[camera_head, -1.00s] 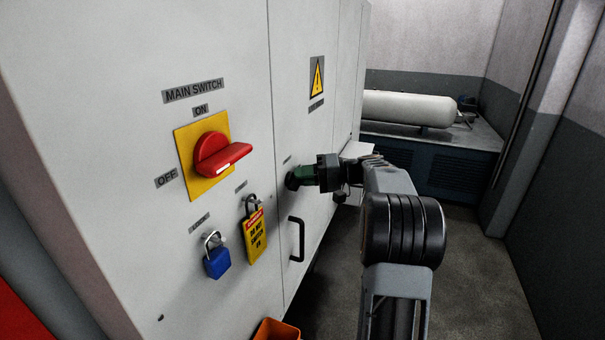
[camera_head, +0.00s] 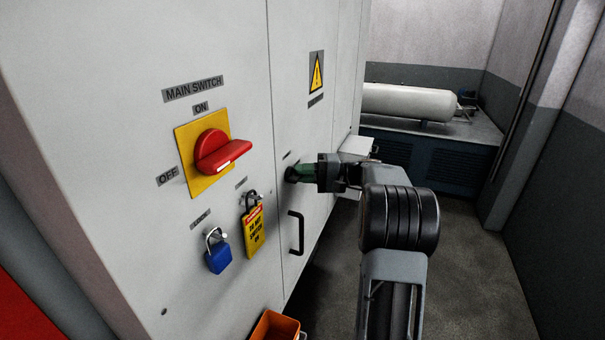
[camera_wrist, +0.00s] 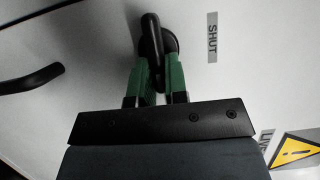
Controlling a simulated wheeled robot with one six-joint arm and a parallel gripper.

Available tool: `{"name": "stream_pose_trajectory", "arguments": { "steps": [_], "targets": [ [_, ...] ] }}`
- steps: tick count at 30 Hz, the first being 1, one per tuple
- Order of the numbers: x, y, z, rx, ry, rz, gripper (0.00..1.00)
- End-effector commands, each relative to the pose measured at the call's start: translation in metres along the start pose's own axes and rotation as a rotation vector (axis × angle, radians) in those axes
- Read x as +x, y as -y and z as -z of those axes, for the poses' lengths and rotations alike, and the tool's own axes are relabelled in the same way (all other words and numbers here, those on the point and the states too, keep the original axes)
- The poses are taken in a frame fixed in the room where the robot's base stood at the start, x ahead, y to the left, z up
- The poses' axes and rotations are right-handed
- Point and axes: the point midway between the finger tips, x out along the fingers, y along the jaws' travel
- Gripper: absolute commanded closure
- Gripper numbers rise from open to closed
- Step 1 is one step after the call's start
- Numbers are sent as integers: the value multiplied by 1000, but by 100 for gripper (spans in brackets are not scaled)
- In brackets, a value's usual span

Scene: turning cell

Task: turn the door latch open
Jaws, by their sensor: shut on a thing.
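The door latch (camera_wrist: 151,35) is a black lever on a round base on the white cabinet door. My gripper (camera_wrist: 158,75) has green fingers, shut on the latch's lever from both sides. In the head view my gripper (camera_head: 304,173) reaches the door from the right, and its fingers hide most of the latch (camera_head: 290,174) there. In the wrist view a grey label reading SHUT (camera_wrist: 212,37) is beside the latch. The door looks closed.
A black door handle (camera_head: 297,233) sits below the latch. Left of it are the red main switch (camera_head: 222,152), a yellow tag (camera_head: 254,230) on a padlock, and a blue padlock (camera_head: 219,257). An orange bin (camera_head: 275,326) is below. Floor is clear to the right.

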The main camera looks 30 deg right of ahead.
Motion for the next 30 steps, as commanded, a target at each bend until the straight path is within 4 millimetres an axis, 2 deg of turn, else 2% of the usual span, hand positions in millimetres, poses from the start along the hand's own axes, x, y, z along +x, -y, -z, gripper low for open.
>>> {"name": "stream_pose_trajectory", "arguments": {
  "steps": [4,5,13,23,26,30],
  "targets": [
    [0,0,0,3,-1,1,100],
    [0,0,0,3,-1,1,85],
    [0,0,0,2,0,0,61],
    [-6,-1,0,1,0,0,61],
    [-20,-2,1,1,-4,0,61],
    [-48,-3,1,0,-5,-1,61]
  ]
}}
